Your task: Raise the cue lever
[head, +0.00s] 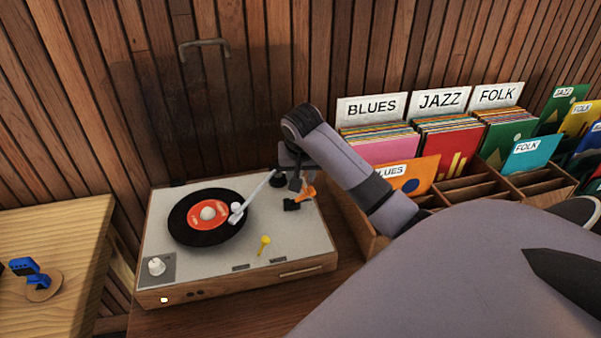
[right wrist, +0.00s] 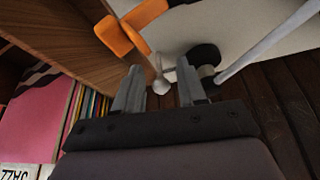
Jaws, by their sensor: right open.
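The turntable (head: 215,265) has a wooden base and a pale top. A black record with a red label (head: 208,213) lies on it, with the white tonearm (head: 258,191) reaching over the record. My right gripper (head: 296,184) is above the back right of the deck, open and empty. An orange piece (head: 306,194) is beside it, also in the right wrist view (right wrist: 122,35). A small pale knobbed stem (right wrist: 161,84) appears between the fingertips (right wrist: 158,76); contact is unclear. A yellow lever (head: 264,243) stands near the front. I cannot tell surely which is the cue lever.
Record bins with BLUES, JAZZ and FOLK signs (head: 440,99) stand close on the right. A black cylinder (right wrist: 204,57) and the tonearm (right wrist: 265,42) are near the fingers. A wooden wall rises behind. A light wooden table (head: 75,235) holds a blue object (head: 30,270).

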